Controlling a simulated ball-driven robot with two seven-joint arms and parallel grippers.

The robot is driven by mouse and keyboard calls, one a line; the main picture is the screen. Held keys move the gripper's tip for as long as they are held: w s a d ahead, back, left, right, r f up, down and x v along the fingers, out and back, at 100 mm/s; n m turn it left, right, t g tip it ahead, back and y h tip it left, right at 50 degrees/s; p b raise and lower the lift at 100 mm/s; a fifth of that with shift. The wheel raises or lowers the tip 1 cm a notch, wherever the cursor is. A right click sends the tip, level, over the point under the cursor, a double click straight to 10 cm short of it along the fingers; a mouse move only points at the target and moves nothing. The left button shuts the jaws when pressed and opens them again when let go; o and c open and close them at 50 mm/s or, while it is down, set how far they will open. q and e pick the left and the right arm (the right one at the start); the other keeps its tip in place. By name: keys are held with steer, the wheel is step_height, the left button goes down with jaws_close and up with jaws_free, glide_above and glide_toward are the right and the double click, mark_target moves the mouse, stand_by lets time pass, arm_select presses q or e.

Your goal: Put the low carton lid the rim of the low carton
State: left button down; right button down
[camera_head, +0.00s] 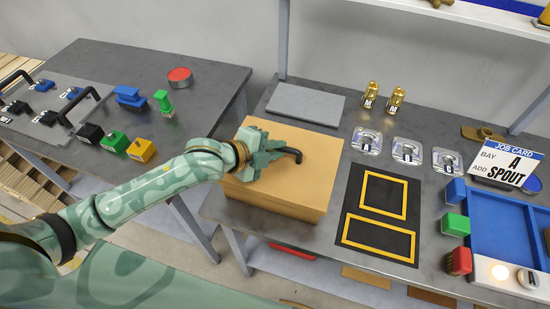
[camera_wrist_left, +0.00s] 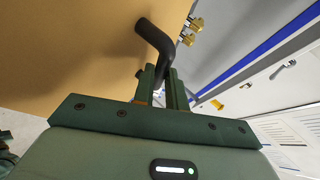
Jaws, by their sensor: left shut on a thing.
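The low carton (camera_head: 270,208) is a tan box on the middle table, left of the black mat. Its tan lid (camera_head: 310,165) lies over the top; I cannot tell whether it rests fully on the rim or sits slightly above. The lid's black bent handle (camera_head: 292,153) rises from its top and also shows in the left wrist view (camera_wrist_left: 160,40). My left gripper (camera_head: 264,157) is over the lid, shut on the handle; its fingers also show in the left wrist view (camera_wrist_left: 165,88). The fingers partly hide the handle. My right gripper is not in view.
A grey flat plate (camera_head: 305,103) lies behind the carton. The black mat with yellow outlines (camera_head: 378,218), metal plates (camera_head: 407,151), brass pieces (camera_head: 369,95) and a blue tray (camera_head: 505,228) are to the right. A side table (camera_head: 150,75) with coloured blocks stands left, across a gap.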

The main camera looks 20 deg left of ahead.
mark_target(275, 162)
arm_select(q)
steer(key=shift+f, duration=1.5)
steer(key=shift+b, duration=0.3)
steer(key=c, duration=1.4)
jaws_free()
steer(key=shift+f, duration=0.15)
steer(key=shift+c, duration=0.2)
steer(key=shift+r, duration=0.25)
steer(key=p+v, duration=0.2)
steer(key=v, duration=1)
steer(key=shift+s+f, duration=0.1)
